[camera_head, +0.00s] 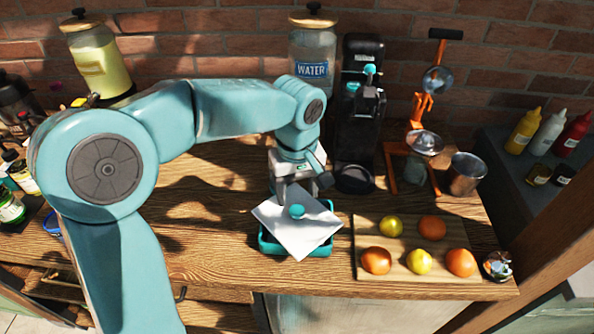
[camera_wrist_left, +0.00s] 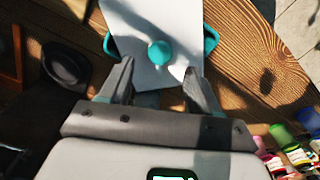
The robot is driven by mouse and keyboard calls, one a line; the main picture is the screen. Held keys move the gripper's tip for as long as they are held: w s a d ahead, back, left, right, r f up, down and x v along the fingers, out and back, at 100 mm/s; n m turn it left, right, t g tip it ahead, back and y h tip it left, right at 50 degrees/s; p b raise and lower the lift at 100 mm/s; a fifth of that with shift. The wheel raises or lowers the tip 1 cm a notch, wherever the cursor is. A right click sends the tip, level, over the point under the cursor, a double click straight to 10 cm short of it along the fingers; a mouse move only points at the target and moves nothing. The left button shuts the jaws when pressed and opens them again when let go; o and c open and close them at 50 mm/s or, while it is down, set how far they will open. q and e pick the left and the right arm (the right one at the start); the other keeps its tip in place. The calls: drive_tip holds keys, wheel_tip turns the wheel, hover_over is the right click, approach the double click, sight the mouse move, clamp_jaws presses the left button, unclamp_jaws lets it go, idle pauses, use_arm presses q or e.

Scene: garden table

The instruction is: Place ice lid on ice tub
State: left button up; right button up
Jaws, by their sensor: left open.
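The ice lid (camera_head: 283,222) is a pale square plate with a round teal knob (camera_head: 297,211). It lies over the teal ice tub (camera_head: 268,244), turned at an angle, so its corners stick out past the rim and parts of the tub show around it. I cannot tell whether it sits flat. My left gripper (camera_head: 296,188) is just behind and above the knob. In the left wrist view, its fingers are spread and empty, with the knob (camera_wrist_left: 160,52) just beyond the fingertips. Teal tub edges (camera_wrist_left: 211,40) show on both sides of the lid. My right gripper is not in view.
A cutting board (camera_head: 400,267) with oranges and lemons lies right of the tub. A black machine (camera_head: 358,130), an orange press (camera_head: 420,120) and a metal cup (camera_head: 465,174) stand behind. The water jar (camera_head: 313,58) is at the back. Wood left of the tub is clear.

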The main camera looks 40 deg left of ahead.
sight(297, 211)
use_arm(q)
wheel_tip(297, 211, up, 7)
idle(0.3)
drive_tip(key=shift+s, duration=0.15)
idle(0.4)
